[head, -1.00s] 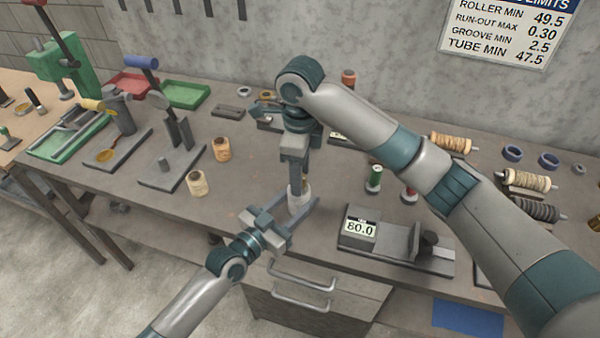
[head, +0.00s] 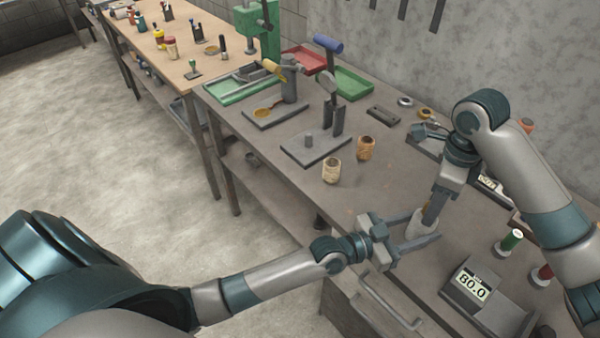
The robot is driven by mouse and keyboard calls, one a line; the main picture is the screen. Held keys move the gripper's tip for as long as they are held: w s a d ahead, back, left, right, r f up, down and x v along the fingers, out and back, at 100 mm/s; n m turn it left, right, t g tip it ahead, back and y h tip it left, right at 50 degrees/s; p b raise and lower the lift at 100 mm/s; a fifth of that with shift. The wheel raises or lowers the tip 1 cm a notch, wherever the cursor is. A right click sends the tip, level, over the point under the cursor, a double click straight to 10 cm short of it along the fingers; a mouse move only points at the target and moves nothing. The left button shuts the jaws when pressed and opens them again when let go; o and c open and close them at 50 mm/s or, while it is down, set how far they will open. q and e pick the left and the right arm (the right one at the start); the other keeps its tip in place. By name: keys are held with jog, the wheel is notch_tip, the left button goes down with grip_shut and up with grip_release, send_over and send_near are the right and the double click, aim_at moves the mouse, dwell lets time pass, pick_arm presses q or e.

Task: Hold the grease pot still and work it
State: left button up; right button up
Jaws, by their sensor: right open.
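My right gripper (head: 431,212) is open and points down at the same cylinder from above. Its fingertips are small and partly hidden.
A grey stand (head: 318,150) with upright posts and two thread-wound spools (head: 332,170) lie between the pot and my grippers. A green tray (head: 240,86) is left of the pot. Bare bench lies around the spools.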

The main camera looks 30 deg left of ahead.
jog(key=n, duration=1.1)
jog(key=shift+w, duration=0.1)
jog(key=n, duration=0.5)
jog(key=shift+a, duration=0.1)
jog(key=n, duration=0.5)
jog(key=shift+n, duration=0.4)
jog(key=n, duration=1)
jog(key=shift+a+n, duration=0.1)
jog(key=shift+n, duration=0.2)
jog(key=n, duration=0.4)
jog(key=shift+n, duration=0.3)
jog(key=n, duration=0.5)
notch_tip(320, 180, up, 12)
jog(key=s+a+f+m+g+y, duration=0.1)
jog(key=s+a+f+y, duration=0.2)
jog(key=s+a, duration=0.3)
jog(key=s+a+f+m+g+y, duration=0.2)
jog(key=s+a+f+y, duration=0.15)
jog(key=a, duration=0.45)
jog(key=s+a+r+m+y, duration=0.4)
jog(key=s+a+m+y, duration=0.3)
jog(key=a+m+y, duration=0.2)
jog(key=shift+a+r+m+y, duration=0.4)
jog(key=shift+m+y, duration=0.6)
jog(key=shift+y, duration=0.05)
